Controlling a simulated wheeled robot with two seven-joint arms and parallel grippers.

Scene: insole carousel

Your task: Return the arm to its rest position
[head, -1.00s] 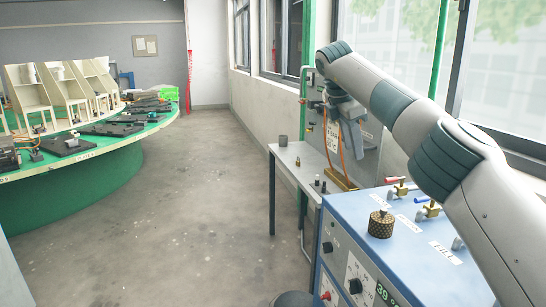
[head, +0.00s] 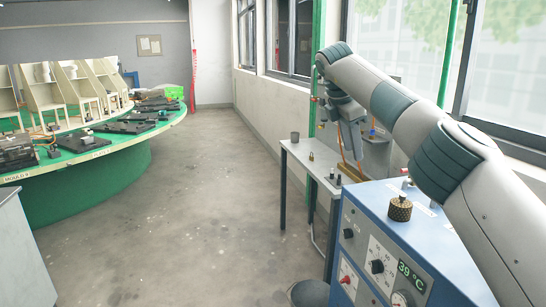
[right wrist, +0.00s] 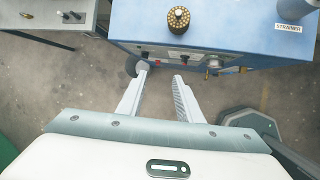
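My right arm reaches in from the right of the head view, bent at the elbow, with its forearm and wrist up near the window. My right gripper (head: 353,158) hangs downward beyond the blue machine (head: 376,207). In the right wrist view my right gripper (right wrist: 161,73) has its two fingers apart with nothing between them. The blue machine (right wrist: 225,32) lies just past the fingertips in that view. My left gripper is in neither view.
The green round carousel (head: 95,175) with black moulds and cream chair-like stands is at the left. A small grey table (head: 300,150) stands by the wall. A grey cabinet (head: 25,250) is at the lower left. The floor between is clear.

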